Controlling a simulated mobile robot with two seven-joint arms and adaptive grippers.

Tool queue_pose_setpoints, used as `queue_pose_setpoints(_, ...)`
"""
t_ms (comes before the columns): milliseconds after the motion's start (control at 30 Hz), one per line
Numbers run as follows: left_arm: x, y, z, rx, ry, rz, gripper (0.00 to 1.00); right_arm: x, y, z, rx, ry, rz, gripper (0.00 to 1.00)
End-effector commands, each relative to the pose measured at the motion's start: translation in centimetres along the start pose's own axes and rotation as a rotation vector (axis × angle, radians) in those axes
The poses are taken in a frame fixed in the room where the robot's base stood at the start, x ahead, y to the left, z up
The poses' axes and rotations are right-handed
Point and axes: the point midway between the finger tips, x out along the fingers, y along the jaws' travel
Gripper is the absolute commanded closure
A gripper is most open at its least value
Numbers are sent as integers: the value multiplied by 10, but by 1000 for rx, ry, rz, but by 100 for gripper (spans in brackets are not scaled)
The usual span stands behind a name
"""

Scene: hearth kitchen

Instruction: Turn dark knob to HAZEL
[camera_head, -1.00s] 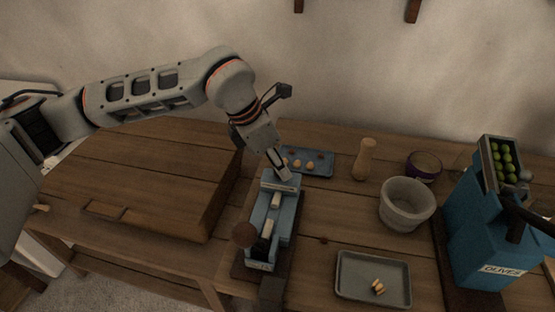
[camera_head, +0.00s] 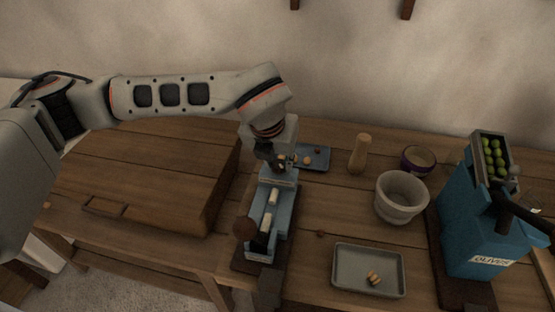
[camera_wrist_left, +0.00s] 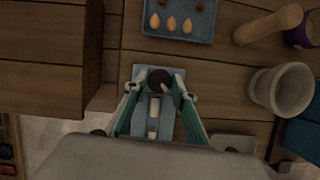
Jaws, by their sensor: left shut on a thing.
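A blue nut-cracking machine (camera_head: 284,207) stands on the wooden table, with light blocks along its top and a brown ball handle (camera_head: 244,228) at its near end. My left gripper (camera_head: 278,162) points down at the machine's far end. In the wrist view, the dark round knob (camera_wrist_left: 159,78) lies between the two fingertips of my left gripper (camera_wrist_left: 160,86), which is shut on it. The fingers hide its sides, and its pointer setting cannot be read. No HAZEL label is legible. My right gripper is not in view.
A blue tray with several nuts (camera_head: 320,150) lies just behind the machine. A wooden pestle (camera_head: 359,153), grey bowl (camera_head: 400,211), purple bowl (camera_head: 418,161), grey tray (camera_head: 345,282) and blue olive machine (camera_head: 462,225) stand to the right. A wooden box (camera_head: 130,180) stands at left.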

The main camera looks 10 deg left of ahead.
Motion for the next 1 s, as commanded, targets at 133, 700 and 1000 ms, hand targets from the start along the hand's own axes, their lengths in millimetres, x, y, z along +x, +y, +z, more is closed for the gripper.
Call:
queue_pose_setpoints(133, 0, -1, -1, -51, 2, 23, 96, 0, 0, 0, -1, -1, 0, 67)
queue_pose_setpoints(700, 0, -1, -1, -96, 3, 41, 96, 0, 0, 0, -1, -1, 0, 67)
queue_pose_setpoints(1000, 0, -1, -1, -95, 2, 40, 59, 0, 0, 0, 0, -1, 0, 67)
